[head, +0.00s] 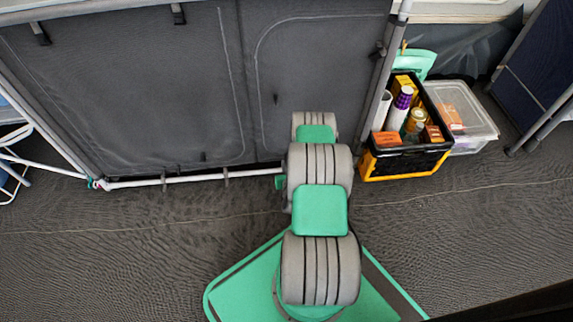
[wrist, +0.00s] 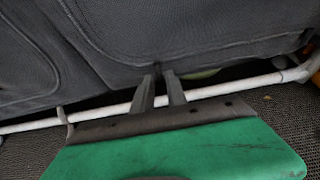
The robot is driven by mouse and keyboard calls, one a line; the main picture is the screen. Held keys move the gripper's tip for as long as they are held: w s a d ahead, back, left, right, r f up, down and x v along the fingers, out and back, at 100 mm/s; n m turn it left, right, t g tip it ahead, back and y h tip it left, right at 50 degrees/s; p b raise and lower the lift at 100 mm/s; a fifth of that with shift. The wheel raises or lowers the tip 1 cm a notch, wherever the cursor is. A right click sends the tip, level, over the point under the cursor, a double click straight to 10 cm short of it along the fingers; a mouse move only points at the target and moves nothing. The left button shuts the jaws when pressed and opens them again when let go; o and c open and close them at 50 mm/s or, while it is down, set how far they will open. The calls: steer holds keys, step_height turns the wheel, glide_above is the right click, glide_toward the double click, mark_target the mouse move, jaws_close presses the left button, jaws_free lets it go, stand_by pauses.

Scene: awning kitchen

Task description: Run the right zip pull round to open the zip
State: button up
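The grey fabric cupboard (head: 130,90) has two door panels, each outlined by a pale curved zip line. The right panel (head: 320,60) shows its arched line, with a small dark mark on its left side that may be a pull; I cannot tell. My arm hides the lower part of this panel. In the wrist view the zip line (wrist: 92,42) curves down to the panel's bottom edge. My gripper (wrist: 160,76) is partly open, its two fingertips at this bottom edge with a gap between them. No zip pull shows clearly at the tips.
A pale frame tube (wrist: 110,110) runs low behind the fingers, along the cupboard's foot. A black and yellow crate (head: 405,150) of bottles and boxes stands right of the cupboard, beside a clear tub (head: 465,115). The dark floor (head: 110,250) at left is clear.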

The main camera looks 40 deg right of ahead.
steer(key=shift+o, duration=1.3)
steer(key=shift+r, duration=0.15)
steer(key=s+a+r+p, duration=0.6)
steer(key=s+r+p, duration=0.1)
steer(key=s+r, duration=0.5)
steer(key=shift+a+r+p, duration=0.3)
steer(key=shift+a+r, duration=0.1)
